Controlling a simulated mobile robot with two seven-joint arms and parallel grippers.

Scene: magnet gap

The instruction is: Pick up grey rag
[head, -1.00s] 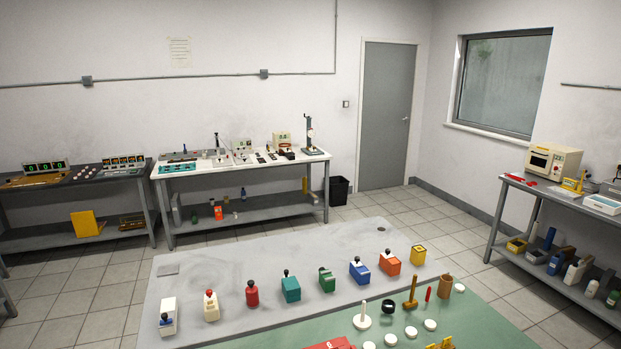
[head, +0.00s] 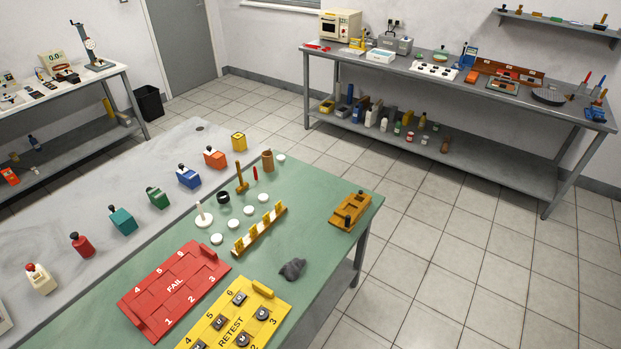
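The grey rag (head: 292,269) is a small crumpled dark grey lump. It lies on the green part of the table (head: 318,215), near its right edge, just above the yellow RETEST tray (head: 262,292). Neither of my grippers shows in the head view, so nothing can be told of what they hold.
A red FAIL tray (head: 152,290) lies left of the rag. A yellow-pegged rack (head: 260,232) and a yellow-brown fixture (head: 348,212) stand beyond it. Several coloured blocks line the grey mat. A grey workbench (head: 450,85) stands at the back right; the tiled floor between is clear.

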